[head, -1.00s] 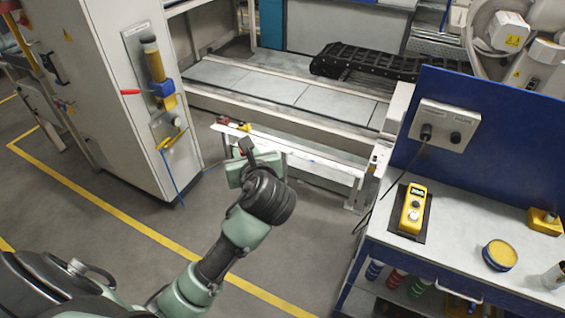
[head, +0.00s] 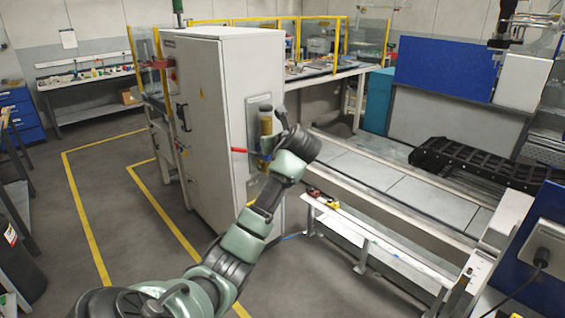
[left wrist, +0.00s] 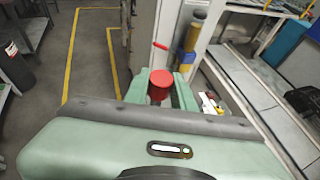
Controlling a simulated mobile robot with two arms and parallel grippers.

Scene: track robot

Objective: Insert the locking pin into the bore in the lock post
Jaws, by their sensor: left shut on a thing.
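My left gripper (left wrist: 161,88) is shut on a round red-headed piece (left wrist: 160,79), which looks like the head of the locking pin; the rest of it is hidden. In the head view my left arm reaches up from the bottom toward the tall cabinet, and its wrist hides the fingers. I cannot make out the lock post's bore. My right gripper is not in view.
The tall grey cabinet (head: 205,110) stands ahead. A low white rail (head: 365,232) with small red and yellow items (head: 333,203) runs to its right, before the conveyor bed (head: 385,180). A blue-backed bench (head: 540,272) is at right.

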